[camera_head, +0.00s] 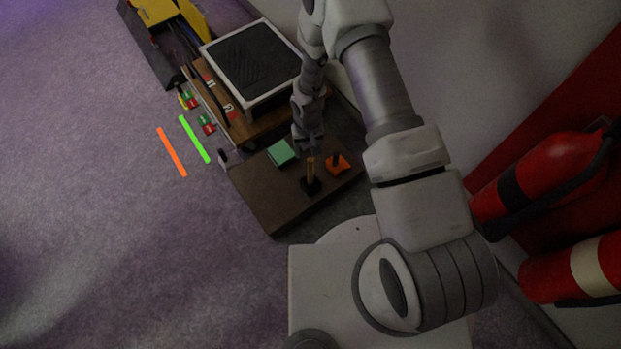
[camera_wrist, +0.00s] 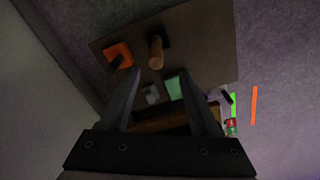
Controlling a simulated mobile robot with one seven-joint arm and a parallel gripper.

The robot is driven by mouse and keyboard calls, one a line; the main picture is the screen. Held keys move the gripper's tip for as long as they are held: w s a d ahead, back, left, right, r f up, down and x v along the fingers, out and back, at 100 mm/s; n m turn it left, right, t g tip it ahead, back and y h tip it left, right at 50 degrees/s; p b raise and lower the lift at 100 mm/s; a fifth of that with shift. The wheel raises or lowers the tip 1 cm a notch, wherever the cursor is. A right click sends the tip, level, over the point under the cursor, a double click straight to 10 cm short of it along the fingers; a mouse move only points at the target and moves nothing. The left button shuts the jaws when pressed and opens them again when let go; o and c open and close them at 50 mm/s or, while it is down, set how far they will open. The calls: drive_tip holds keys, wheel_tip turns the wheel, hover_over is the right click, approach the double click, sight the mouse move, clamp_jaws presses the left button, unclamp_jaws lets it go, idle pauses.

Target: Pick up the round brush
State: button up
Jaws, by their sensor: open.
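The likely round brush (camera_head: 312,172), with an upright tan wooden handle and a dark base, stands on the brown board. In the wrist view its handle (camera_wrist: 156,52) points toward the camera, just beyond and between my fingertips. My gripper (camera_wrist: 161,74) is open, with nothing held between its two dark fingers. In the head view my gripper (camera_head: 309,146) is dark and hangs above the board beside the handle. I cannot tell the exact gap between fingers and handle.
An orange piece with a dark handle (camera_head: 337,164) and a green block (camera_head: 281,152) sit close by on the brown board (camera_head: 262,200). A grey-framed black panel (camera_head: 252,62) lies behind. Red extinguishers (camera_head: 548,180) stand at the right. Green and orange strips lie on the carpet at left.

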sight(308, 159)
wheel_tip(308, 159, down, 6)
drive_tip(key=shift+f+b, duration=0.15)
drive_tip(key=shift+b, duration=0.8)
drive_tip(key=f+b, duration=0.2)
drive_tip(key=f, duration=0.1)
drive_tip(key=f+b, duration=0.1)
drive_tip(key=f, duration=0.1)
drive_tip(key=shift+s+d+f, duration=0.1)
drive_tip(key=shift+d+f, duration=0.05)
drive_tip(key=shift+d, duration=0.25)
clamp_jaws()
